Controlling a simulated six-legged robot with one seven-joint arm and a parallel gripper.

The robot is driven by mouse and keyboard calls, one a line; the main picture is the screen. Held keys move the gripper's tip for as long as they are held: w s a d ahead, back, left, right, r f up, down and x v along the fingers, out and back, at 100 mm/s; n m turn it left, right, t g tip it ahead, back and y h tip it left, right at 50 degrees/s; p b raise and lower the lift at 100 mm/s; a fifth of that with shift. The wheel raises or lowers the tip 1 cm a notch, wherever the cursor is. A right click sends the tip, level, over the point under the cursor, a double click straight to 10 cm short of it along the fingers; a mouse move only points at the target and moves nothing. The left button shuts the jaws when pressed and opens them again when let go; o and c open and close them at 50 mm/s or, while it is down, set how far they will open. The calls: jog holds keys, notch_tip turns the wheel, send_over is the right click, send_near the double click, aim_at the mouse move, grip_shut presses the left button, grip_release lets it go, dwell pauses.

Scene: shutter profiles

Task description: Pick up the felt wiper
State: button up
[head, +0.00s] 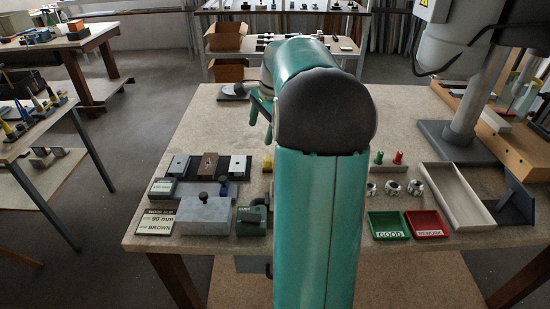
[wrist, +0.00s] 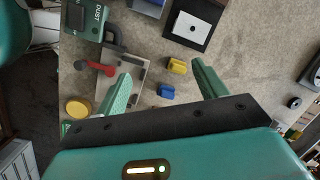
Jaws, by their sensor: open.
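No piece in view can be named for sure as the felt wiper. In the wrist view my gripper (wrist: 161,70) is open, with its green fingers wide apart and nothing held. A small yellow block (wrist: 176,66) and a small blue block (wrist: 166,90) lie on the tabletop and appear between the fingers; neither looks touched. A red-handled clamp-like piece (wrist: 98,68) sits on a pale plate left of the left finger. In the head view my gripper (head: 258,108) is seen side-on, above the table's far left part, partly hidden by my arm.
The table (head: 190,130) also bears a green box (head: 250,220), a grey block (head: 203,215), a green tray (head: 388,226), a red tray (head: 426,224) and a long pale tray (head: 457,195). A grey stand (head: 455,140) rises at the right. The table's back left is mostly clear.

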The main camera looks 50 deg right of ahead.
jog(key=s+d+f+m+t+y, duration=0.1)
jog(key=s+d+f+m, duration=0.2)
jog(key=d, duration=0.5)
jog(key=s+d+f+m, duration=0.3)
jog(key=d+f+m, duration=0.1)
jog(key=d, duration=0.4)
jog(key=x, duration=0.7)
jog(key=shift+a+f, duration=0.2)
jog(key=shift+a, duration=0.15)
jog(key=x, duration=0.5)
jog(key=shift+w+a+f, duration=0.1)
jog(key=shift+w+f, duration=0.1)
jog(key=shift+f, duration=0.1)
jog(key=c, duration=1.1)
